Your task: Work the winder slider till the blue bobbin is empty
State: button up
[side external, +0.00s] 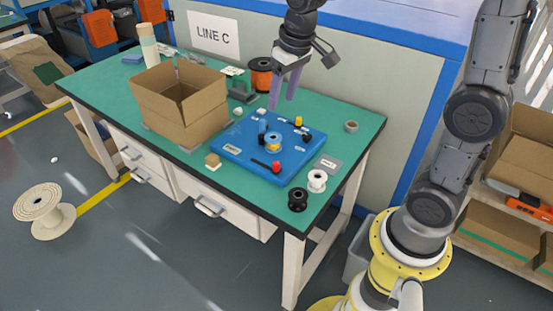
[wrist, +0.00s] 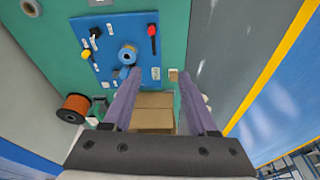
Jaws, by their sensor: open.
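The blue winder board (side external: 232,147) lies flat on the green bench. A blue bobbin (wrist: 127,52) stands near its middle; it also shows in the side view (side external: 272,147), small, and how much is wound on it is unclear. A red knob (side external: 277,167) sits at one end of a black slot, like a slider; it shows in the wrist view too (wrist: 152,30). A yellow knob (side external: 298,121) and a black knob (side external: 307,136) are on the board's far right part. My gripper (side external: 282,104) is open and empty above the board's far side, fingers pointing down, apart from the knobs.
An open cardboard box (side external: 180,115) stands left of the board. An orange spool (side external: 260,75) stands behind it. A black spool (side external: 298,200), a white spool (side external: 317,181) and a grey label plate (side external: 328,163) are at the front right. A tape roll (side external: 351,127) lies near the right edge.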

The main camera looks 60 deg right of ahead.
jog(key=w+d+f+g, duration=0.1)
jog(key=w+d+f, duration=0.15)
jog(key=f, duration=0.25)
jog(key=g, duration=0.2)
send_near(276, 163)
jog(key=shift+m, duration=0.3)
jog(key=f, duration=0.8)
jog(key=shift+s+d+f, duration=0.15)
jog(key=shift+s+f, duration=0.05)
jog(key=shift+f, duration=0.05)
jog(key=shift+c, duration=0.2)
grip_shut()
jog(key=shift+w, duration=0.1)
